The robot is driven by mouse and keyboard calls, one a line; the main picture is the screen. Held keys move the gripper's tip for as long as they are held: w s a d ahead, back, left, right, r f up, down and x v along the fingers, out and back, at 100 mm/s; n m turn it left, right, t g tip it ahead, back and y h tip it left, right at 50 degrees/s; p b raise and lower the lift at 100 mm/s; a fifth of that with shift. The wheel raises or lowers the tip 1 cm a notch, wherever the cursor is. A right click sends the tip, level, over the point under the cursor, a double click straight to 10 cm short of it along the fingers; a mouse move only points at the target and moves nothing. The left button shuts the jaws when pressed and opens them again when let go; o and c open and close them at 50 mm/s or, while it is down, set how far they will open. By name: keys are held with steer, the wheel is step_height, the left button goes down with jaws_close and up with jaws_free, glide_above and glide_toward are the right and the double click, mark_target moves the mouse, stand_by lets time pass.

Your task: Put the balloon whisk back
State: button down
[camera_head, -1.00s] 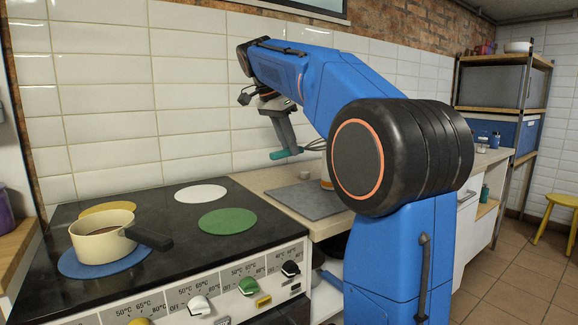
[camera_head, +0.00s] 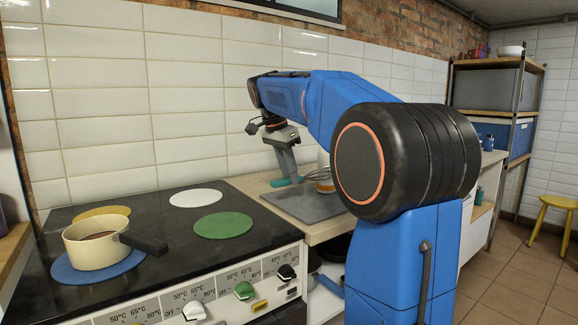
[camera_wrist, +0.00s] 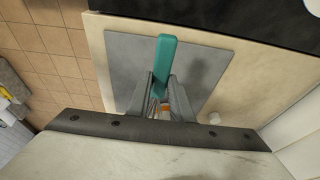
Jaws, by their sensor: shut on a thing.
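The balloon whisk has a teal handle (camera_wrist: 165,62) and wire loops (camera_head: 320,174), partly hidden behind my arm in the head view. My gripper (camera_head: 289,178) points down and is shut on the whisk near its handle. The whisk lies roughly level over the grey mat (camera_head: 300,208) on the wooden counter; I cannot tell whether it touches the mat. In the wrist view my gripper (camera_wrist: 162,100) has the handle between its fingers, with the handle end sticking out toward the hob side. The far end of the whisk is hidden by the gripper there.
A hob (camera_head: 150,232) stands left of the counter (camera_head: 258,184). A cream saucepan (camera_head: 96,243) sits on its blue disc. A white container (camera_head: 323,158) stands behind the whisk. A small white item (camera_wrist: 214,118) is on the counter. Tiled wall is close behind.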

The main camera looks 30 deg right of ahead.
steer(key=shift+f, duration=2.4)
steer(key=shift+f, duration=0.65)
steer(key=c, duration=1.5)
jaws_free()
steer(key=shift+r, duration=0.1)
steer(key=v, duration=1.7)
steer(key=shift+a+r, duration=0.1)
